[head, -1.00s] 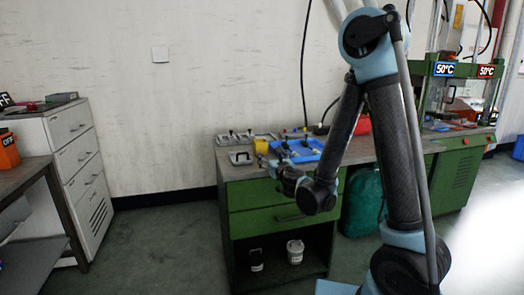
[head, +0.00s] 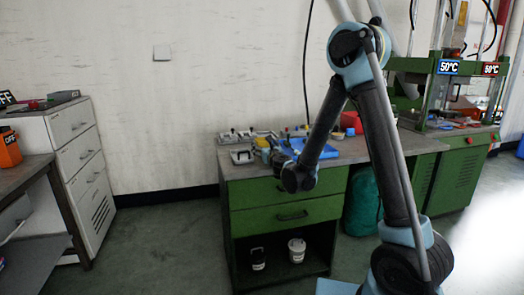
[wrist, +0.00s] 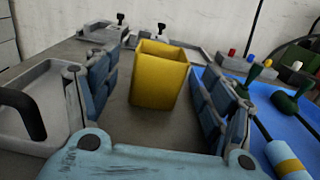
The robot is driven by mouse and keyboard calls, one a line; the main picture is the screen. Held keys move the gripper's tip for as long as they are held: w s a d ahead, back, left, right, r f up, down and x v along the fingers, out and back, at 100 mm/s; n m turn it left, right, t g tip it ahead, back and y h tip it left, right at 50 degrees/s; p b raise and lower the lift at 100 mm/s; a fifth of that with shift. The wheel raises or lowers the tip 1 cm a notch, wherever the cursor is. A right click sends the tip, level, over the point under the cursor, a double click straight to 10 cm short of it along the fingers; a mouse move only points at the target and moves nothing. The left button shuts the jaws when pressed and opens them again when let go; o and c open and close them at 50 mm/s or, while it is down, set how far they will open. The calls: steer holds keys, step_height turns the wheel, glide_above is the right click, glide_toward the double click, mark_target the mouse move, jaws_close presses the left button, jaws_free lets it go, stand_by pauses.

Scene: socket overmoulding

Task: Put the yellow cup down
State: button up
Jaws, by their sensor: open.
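The yellow cup (wrist: 158,78) stands upright on the grey bench top, in the middle of the wrist view. In the head view it is a small yellow patch (head: 262,142), partly hidden by my gripper. My gripper (wrist: 152,88) is open, with one blue-grey finger on each side of the cup. Bench top shows between each finger and the cup, so neither finger seems to touch it. In the head view my gripper (head: 279,155) is small and dark over the bench.
A grey metal tray with a dark handle (wrist: 30,110) lies left of my gripper. A blue tray (wrist: 262,112) with green-handled tools lies close on the right. Metal clamp fixtures (wrist: 105,32) stand behind the cup. The green bench (head: 285,215) has drawers below.

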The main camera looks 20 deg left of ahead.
mark_target(264, 144)
steer(key=shift+x, duration=2.6)
steer(key=shift+r, duration=0.1)
steer(key=c, duration=1.1)
